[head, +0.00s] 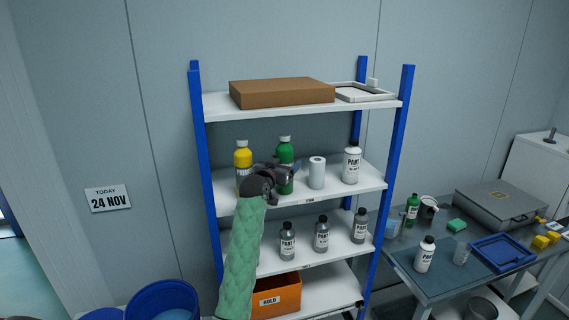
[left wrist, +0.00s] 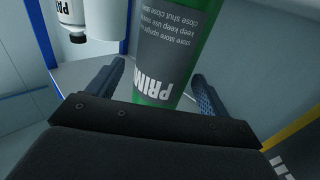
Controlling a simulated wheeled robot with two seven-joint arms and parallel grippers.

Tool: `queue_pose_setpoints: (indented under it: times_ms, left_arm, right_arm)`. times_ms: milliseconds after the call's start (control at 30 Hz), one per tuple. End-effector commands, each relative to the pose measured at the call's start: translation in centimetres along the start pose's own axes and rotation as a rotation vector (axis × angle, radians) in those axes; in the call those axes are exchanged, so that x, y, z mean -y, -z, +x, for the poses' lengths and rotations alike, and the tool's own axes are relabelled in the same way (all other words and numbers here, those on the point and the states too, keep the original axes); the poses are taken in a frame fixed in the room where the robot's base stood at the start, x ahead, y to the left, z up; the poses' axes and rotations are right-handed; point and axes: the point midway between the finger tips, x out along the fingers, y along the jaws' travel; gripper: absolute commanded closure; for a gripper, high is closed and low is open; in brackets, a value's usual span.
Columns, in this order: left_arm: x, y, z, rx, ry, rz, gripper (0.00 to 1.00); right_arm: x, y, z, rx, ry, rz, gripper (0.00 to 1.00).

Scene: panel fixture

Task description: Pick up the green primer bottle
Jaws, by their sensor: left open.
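The green primer bottle (head: 285,152) with a white cap stands on the middle shelf, between a yellow bottle and a white roll. My left gripper (head: 283,174) is in front of it and hides part of its lower body. In the left wrist view the green bottle (left wrist: 172,60) appears upside down, with its dark label reading "PRIM". It stands between the two spread fingers of my left gripper (left wrist: 157,88), which are open with one on each side. I cannot tell whether either finger touches it. My right gripper is not in view.
On the same shelf stand a yellow bottle (head: 242,157), a white roll (head: 317,172) and a white bottle (head: 351,162). The shelf above holds a cardboard box (head: 282,93). Another green bottle (head: 412,208) stands on the table at right.

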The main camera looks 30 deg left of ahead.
Motion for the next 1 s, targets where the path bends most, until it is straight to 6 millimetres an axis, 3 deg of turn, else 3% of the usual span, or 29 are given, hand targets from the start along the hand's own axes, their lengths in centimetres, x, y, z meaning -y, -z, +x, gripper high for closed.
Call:
queue_pose_setpoints:
  times_ms: [33, 200, 567, 867, 1000]
  left_arm:
    - [0.1, 0.6, 0.5, 0.001, 0.000, -0.001, 0.21]
    - [0.1, 0.3, 2.2, 0.001, 0.000, -0.001, 0.21]
    - [0.1, 0.0, 2.8, 0.001, -0.001, 0.000, 0.21]
    - [0.1, 0.0, 2.8, 0.001, 0.000, 0.000, 0.78]
    - [0.1, 0.1, 2.8, 0.000, 0.000, 0.001, 0.79]
  right_arm:
    - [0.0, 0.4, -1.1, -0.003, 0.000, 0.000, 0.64]
    - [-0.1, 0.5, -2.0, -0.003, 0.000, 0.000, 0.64]
    - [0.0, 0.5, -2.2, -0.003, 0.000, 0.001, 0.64]
    - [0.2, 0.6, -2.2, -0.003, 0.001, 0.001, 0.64]
    - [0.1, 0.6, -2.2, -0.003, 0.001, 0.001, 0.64]
